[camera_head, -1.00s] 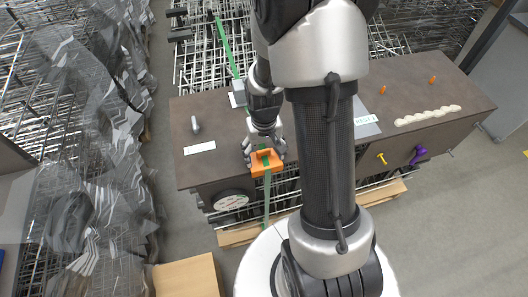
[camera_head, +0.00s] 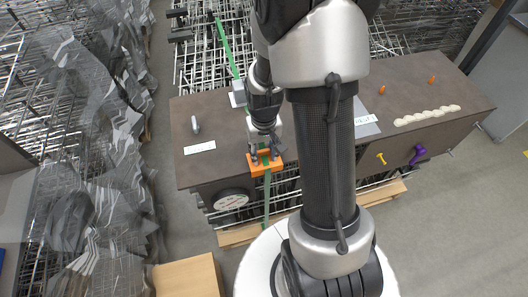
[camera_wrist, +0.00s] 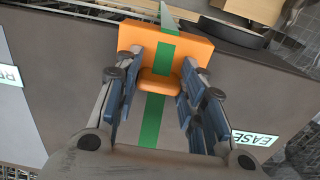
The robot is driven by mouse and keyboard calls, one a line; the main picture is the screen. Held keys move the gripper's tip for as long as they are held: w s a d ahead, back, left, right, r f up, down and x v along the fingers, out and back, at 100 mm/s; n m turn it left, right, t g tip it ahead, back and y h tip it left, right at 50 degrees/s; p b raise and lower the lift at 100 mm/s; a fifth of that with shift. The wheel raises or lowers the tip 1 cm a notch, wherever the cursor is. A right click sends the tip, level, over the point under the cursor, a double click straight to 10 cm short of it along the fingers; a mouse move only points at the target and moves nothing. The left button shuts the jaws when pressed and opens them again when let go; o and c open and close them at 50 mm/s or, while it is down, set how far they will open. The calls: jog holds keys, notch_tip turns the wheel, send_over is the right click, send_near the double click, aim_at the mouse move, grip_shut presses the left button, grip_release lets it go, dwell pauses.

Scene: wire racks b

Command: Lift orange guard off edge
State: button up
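The orange guard (camera_head: 257,170) sits on the front edge of the brown-grey box top (camera_head: 225,120), and shows at the top of the wrist view (camera_wrist: 192,48). A green strap (camera_wrist: 152,125) runs across the box top and over the guard, then hangs down the front. My gripper (camera_head: 265,154) is at the guard from above. In the wrist view its two fingers (camera_wrist: 160,80) stand on either side of the guard's narrow inner part and appear to touch it. The guard seems to rest on the edge; its underside is hidden.
A metal buckle (camera_head: 238,97) lies on the strap behind my gripper. White labels (camera_head: 200,147) and small orange pegs (camera_head: 382,89) are on the top. A yellow piece (camera_head: 381,158) and a purple piece (camera_head: 418,155) are on the front. Wire racks (camera_head: 205,55) stand behind; a cardboard box (camera_head: 187,277) is front left.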

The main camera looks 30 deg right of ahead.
aim_at(264, 152)
jog(key=shift+s+a+f, duration=0.1)
jog(key=shift+s+f, duration=0.25)
jog(key=c, duration=0.7)
jog(key=shift+c, duration=0.2)
jog(key=shift+r, duration=0.2)
jog(key=shift+w+r+p, duration=0.15)
jog(key=shift+r+p, duration=0.45)
jog(key=shift+r, duration=0.15)
jog(key=shift+w+r+p, duration=0.15)
jog(key=shift+r+p, duration=0.45)
jog(key=shift+r, duration=0.1)
jog(key=shift+r, duration=0.1)
jog(key=shift+r+p, duration=0.75)
jog(key=shift+r, duration=0.1)
jog(key=shift+r+p, duration=1.55)
jog(key=shift+r, duration=0.45)
